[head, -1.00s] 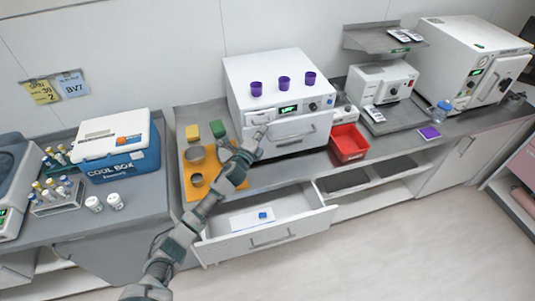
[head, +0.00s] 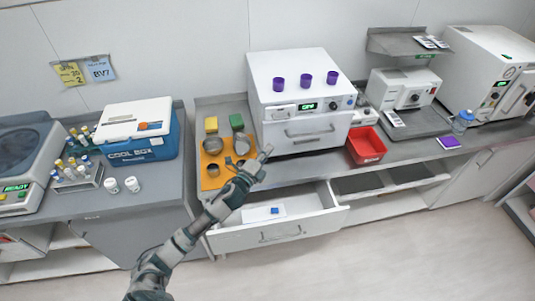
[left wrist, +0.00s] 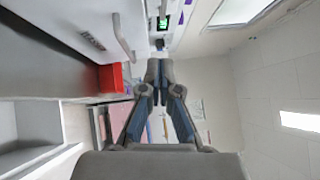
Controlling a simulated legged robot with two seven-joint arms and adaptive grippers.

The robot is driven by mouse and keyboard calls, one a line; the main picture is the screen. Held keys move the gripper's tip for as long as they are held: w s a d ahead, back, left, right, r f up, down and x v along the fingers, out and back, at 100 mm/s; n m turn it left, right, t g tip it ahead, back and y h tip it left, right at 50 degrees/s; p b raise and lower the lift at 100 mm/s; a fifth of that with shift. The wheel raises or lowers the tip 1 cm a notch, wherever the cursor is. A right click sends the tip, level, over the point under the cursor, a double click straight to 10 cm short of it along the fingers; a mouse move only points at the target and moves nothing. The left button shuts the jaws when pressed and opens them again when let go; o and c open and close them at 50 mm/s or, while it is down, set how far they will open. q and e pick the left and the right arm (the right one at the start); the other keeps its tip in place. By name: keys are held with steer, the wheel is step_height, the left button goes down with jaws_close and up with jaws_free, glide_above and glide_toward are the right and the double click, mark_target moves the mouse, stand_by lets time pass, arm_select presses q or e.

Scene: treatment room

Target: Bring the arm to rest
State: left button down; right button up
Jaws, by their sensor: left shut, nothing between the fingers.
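My left arm comes in from the bottom left of the head view. Its gripper (head: 265,153) is in front of the white oven-like machine (head: 302,95), near the right edge of the orange mat (head: 208,182). The gripper also shows in the left wrist view (left wrist: 159,68), with its fingers together and nothing between them. My right gripper is in neither view.
An open drawer (head: 318,222) with a small blue item juts out below the counter. A red bin (head: 366,146) stands right of the machine. A cool box (head: 138,140) and white jars stand at left. The floor in front is clear.

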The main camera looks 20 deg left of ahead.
arm_select(q)
steer(key=s+d+f+n+g+y, duration=0.2)
steer(key=s+f+n+g, duration=0.3)
steer(key=s+f, duration=0.4)
steer(key=s+d+f+n+g+y, duration=0.2)
steer(key=s+f+n+y, duration=0.1)
steer(key=s+f+n, duration=0.55)
steer(key=s+d+f+n+g+h, duration=0.1)
steer(key=s+f+n+g, duration=0.25)
steer(key=s, duration=0.75)
steer(key=s+d+f+n+g, duration=0.1)
steer(key=s+f+n+g, duration=0.3)
steer(key=s, duration=0.7)
step_height(320, 180, down, 27)
steer(key=s+m+g, duration=0.2)
steer(key=s+a+f+g, duration=0.1)
steer(key=s+a+f, duration=0.2)
steer(key=s+f, duration=1.2)
steer(key=shift+s+a, duration=0.15)
steer(key=shift+s, duration=1.05)
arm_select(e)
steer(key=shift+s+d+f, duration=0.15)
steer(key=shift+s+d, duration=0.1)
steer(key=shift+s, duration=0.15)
